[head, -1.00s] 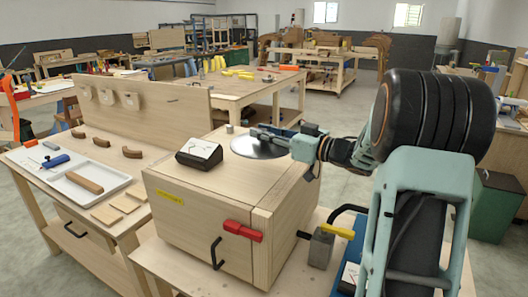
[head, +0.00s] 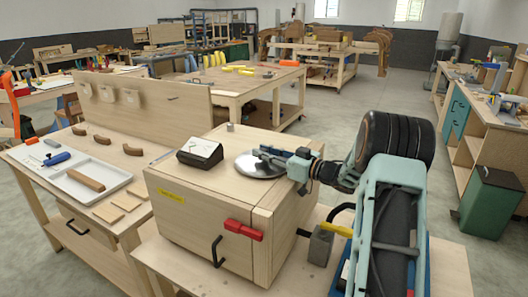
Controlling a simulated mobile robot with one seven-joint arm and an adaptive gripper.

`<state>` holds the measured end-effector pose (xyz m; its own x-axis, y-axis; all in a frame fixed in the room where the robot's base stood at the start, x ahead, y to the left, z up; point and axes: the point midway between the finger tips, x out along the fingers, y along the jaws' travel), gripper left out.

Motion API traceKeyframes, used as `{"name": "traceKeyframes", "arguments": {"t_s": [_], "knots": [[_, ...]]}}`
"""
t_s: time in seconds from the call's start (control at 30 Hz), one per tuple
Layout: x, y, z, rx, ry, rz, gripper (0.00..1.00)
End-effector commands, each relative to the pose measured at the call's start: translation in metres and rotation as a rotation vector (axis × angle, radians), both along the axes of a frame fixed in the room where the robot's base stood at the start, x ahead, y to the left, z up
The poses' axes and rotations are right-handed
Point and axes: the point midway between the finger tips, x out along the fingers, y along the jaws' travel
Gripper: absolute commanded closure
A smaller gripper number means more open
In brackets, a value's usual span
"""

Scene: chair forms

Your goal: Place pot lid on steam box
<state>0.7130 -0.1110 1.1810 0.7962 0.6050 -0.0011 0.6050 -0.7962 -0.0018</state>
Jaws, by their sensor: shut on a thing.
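The steam box (head: 212,225) is a large pale wooden box with a red latch (head: 243,230), a black front handle and a yellow label. The pot lid (head: 247,171) is a round, shiny metal disc over the right part of the box's top. My gripper (head: 263,153) reaches in from the right and is shut on the pot lid near its middle. The gripper hides part of the lid's far side. The lid lies nearly flat and appears at or very close to the top; I cannot tell whether it touches.
A black wedge-shaped device (head: 200,152) stands on the box left of the lid. A small grey cylinder (head: 230,127) stands at the back of the top. On the left bench, a white tray (head: 110,178) holds a wooden piece. A grey block (head: 320,246) sits right of the box.

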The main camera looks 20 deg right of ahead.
Motion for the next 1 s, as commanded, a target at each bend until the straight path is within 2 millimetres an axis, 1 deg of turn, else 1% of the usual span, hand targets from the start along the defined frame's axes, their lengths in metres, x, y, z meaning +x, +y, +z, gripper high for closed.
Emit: {"name": "traceKeyframes", "arguments": {"t_s": [0.17,0.33,0.37,0.5,0.77,0.87,1.0], "knots": [[0.0,0.0,0.002,0.0,-0.004,0.001,1.0],[0.0,0.0,-0.004,0.0,-0.002,0.001,1.0],[0.0,0.0,-0.003,0.0,-0.001,0.0,0.76],[0.0,0.0,-0.003,0.0,-0.001,0.0,0.61],[0.0,0.0,-0.002,0.0,-0.001,0.0,0.61],[0.0,0.0,0.004,-0.001,-0.002,0.0,0.61],[-0.018,-0.015,-0.001,-0.003,0.0,-0.004,0.61]]}}
